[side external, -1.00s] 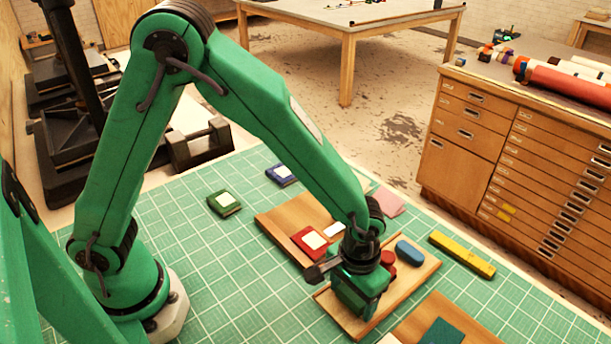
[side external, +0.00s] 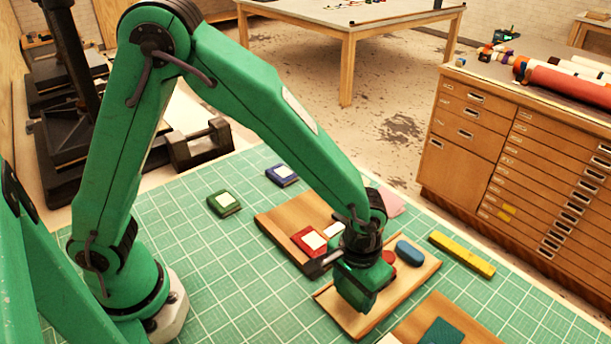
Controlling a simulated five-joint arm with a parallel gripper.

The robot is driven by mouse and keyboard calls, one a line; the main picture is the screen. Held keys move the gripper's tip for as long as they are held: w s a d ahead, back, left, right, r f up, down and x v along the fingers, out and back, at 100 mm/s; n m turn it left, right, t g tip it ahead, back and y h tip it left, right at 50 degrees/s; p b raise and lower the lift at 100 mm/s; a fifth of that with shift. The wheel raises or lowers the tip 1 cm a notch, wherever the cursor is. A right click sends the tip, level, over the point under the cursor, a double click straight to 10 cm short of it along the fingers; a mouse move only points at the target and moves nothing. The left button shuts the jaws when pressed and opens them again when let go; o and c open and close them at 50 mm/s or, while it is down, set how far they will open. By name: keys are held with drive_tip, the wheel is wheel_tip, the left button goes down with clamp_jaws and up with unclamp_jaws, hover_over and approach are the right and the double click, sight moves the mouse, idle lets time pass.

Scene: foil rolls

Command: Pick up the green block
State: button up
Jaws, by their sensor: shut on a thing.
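My gripper (side external: 362,283) is over the near end of a wooden tray (side external: 416,268), pointing down. It is shut on a green block (side external: 352,292) at its lower end. The block and my gripper are close in colour, so the line between them is hard to see. I cannot tell how far the block is above the tray. The fingertips are mostly hidden by my gripper's own body.
A blue block (side external: 410,252) and a red round piece (side external: 389,257) share the tray. A red square with a white label (side external: 308,241) lies on a board behind. A yellow bar (side external: 461,253) and a dark teal piece (side external: 441,332) lie to the right.

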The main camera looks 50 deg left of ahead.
wheel_tip(320, 180, up, 3)
drive_tip(key=shift+f, duration=0.2)
drive_tip(key=s+d+r, duration=0.4)
drive_tip(key=s+r, duration=0.2)
drive_tip(key=s, duration=0.4)
drive_tip(key=shift+s+d+r, duration=0.3)
drive_tip(key=shift+s+r, duration=0.05)
drive_tip(key=shift+s, duration=0.05)
drive_tip(key=o, duration=0.4)
drive_tip(key=shift+c, duration=1.3)
drive_tip(key=w+a+f, duration=0.1)
drive_tip(key=w+a, duration=0.3)
drive_tip(key=a, duration=0.2)
drive_tip(key=w+a+f, duration=0.1)
drive_tip(key=w+a, duration=0.3)
drive_tip(key=a, duration=0.2)
drive_tip(key=w+a+f, duration=0.1)
drive_tip(key=w+a, duration=0.4)
drive_tip(key=a, duration=0.1)
drive_tip(key=shift+w+a, duration=0.1)
drive_tip(key=shift+a, duration=0.3)
